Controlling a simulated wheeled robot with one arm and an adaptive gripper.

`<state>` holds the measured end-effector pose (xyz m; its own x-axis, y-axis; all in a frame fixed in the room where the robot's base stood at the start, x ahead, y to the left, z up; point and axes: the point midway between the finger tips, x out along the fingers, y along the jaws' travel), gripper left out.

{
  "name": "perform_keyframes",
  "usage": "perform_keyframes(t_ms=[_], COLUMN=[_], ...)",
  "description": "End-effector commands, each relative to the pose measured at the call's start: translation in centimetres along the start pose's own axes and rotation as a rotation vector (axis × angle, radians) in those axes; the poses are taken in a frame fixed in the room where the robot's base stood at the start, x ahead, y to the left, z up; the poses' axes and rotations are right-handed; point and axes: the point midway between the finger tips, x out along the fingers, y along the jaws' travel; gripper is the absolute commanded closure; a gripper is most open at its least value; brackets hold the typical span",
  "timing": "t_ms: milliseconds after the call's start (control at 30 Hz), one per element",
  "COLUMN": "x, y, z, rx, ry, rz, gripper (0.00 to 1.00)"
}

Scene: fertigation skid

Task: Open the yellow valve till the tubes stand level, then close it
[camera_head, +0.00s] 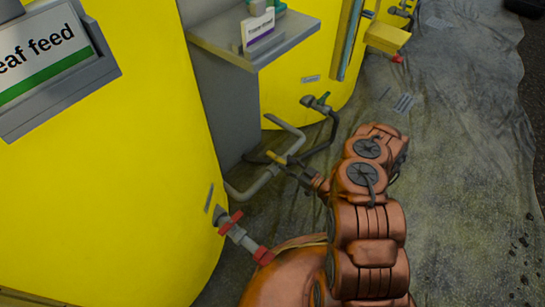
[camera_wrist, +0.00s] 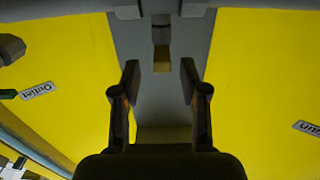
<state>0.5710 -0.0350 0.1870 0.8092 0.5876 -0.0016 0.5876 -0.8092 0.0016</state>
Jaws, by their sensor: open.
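The yellow valve handle (camera_head: 276,158) sits on grey pipework low between two yellow tanks. In the wrist view a small yellow-tan piece (camera_wrist: 161,62), likely this handle, hangs from a grey fitting ahead of the fingers. My gripper (camera_wrist: 159,82) is open and empty, its two dark fingers apart on either side of that line of sight. In the head view my gripper (camera_head: 304,177) is low by the pipe, just right of the valve, partly hidden by my arm. A pale upright tube (camera_head: 349,38) shows on the far tank; its liquid level cannot be read.
A red-handled valve (camera_head: 230,222) is on the near tank (camera_head: 130,170), and a green-handled valve (camera_head: 322,101) on the far tank (camera_head: 300,75). A grey shelf (camera_head: 262,40) overhangs the pipework. The crumpled grey ground sheet (camera_head: 460,150) is clear at right.

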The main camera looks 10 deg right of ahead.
Motion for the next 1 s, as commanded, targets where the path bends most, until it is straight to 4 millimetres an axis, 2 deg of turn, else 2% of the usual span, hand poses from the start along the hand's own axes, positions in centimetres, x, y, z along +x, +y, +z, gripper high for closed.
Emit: perform_keyframes(t_ms=[167, 400, 600, 800, 1000], x=[1.2, 4.7, 6.8, 7.7, 7.8], y=[-0.3, -0.4, -0.3, -0.2, -0.1], z=[0.4, 0.4, 0.3, 0.2, 0.1], rx=[0.0, 0.001, 0.002, 0.003, 0.003], ry=[0.004, 0.006, 0.005, 0.003, 0.002], rz=[-0.007, -0.007, -0.005, -0.001, 0.0], gripper=[0.56, 0.56, 0.56, 0.56, 0.56])
